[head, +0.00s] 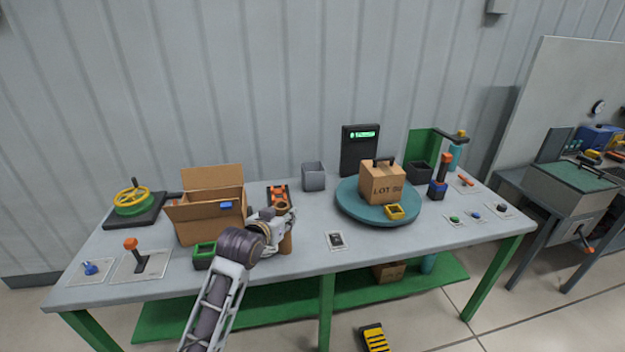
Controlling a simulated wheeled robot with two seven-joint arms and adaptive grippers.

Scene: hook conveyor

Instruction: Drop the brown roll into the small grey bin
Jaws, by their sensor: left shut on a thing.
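The brown roll (286,244) is an upright tan cylinder near the middle of the table. My left gripper (285,223) is shut on it, with the roll's lower part showing below the fingers. I cannot tell whether its lower end touches the table. The small grey bin (313,178) is a square, open-topped box at the back of the table, behind and to the right of the gripper. The gripper and roll are apart from it. My right gripper is not in view.
An open cardboard box (210,218) and a green-rimmed black bin (204,256) stand left of my arm. An orange and black item (278,194) lies behind the gripper. A blue turntable (350,206) with a carton (381,184) is at right. The front middle is mostly clear.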

